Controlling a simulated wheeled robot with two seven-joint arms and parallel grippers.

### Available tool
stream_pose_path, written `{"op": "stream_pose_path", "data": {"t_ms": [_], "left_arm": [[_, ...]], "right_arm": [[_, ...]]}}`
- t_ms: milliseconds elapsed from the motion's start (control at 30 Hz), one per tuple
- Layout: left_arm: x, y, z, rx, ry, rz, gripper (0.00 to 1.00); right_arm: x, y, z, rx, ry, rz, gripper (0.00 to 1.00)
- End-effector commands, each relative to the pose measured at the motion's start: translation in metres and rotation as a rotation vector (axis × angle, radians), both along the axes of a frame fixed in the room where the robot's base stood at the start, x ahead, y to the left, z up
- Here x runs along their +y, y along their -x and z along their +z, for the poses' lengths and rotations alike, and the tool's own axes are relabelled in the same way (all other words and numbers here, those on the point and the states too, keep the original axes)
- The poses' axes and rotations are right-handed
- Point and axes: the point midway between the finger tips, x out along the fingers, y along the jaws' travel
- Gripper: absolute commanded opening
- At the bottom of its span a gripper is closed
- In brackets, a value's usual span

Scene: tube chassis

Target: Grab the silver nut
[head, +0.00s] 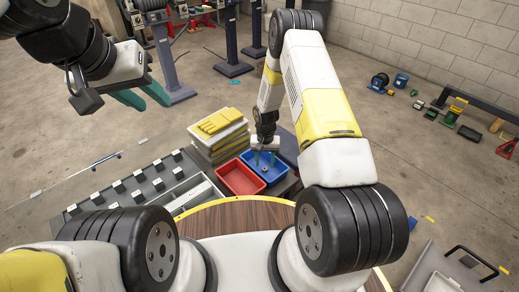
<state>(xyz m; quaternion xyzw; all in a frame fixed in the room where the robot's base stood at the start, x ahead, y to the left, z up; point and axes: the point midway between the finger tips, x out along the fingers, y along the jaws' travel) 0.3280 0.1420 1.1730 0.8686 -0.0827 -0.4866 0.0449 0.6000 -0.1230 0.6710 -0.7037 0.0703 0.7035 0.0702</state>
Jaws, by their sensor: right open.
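My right gripper (265,159) reaches down over the blue bin (287,179), its teal fingers apart and pointing downward. A small pale silvery thing (266,170) shows in the blue bin just below the fingertips. It may be the silver nut, but it is too small to be sure, and I cannot tell whether the fingers are around it. My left gripper (146,97) is raised at the upper left, far from the bins. Its teal fingers are apart with nothing between them.
A red bin (240,178) stands left of the blue bin. Yellow-topped stacked boxes (217,127) rise behind it. A grey tray with slots (135,192) lies at the left. A wooden round tabletop (235,216) is in front. Tools lie on the floor at far right.

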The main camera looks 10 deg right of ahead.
Motion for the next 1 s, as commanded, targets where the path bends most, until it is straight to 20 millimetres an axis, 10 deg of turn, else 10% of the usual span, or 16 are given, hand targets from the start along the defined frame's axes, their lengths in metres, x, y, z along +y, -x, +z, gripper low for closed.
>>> {"op": "stream_pose_path", "data": {"t_ms": [467,733,1000], "left_arm": [[0.000,0.000,0.000,0.000,0.000,0.000,0.36],[0.000,0.000,0.000,0.000,0.000,0.000,0.36],[0.000,0.000,0.000,0.000,0.000,0.000,0.36]], "right_arm": [[0.001,0.002,-0.033,-0.001,0.000,0.000,0.45],[0.001,0.002,-0.033,0.000,0.000,0.000,0.00],[0.001,0.002,-0.033,0.000,0.000,0.000,0.00]]}}
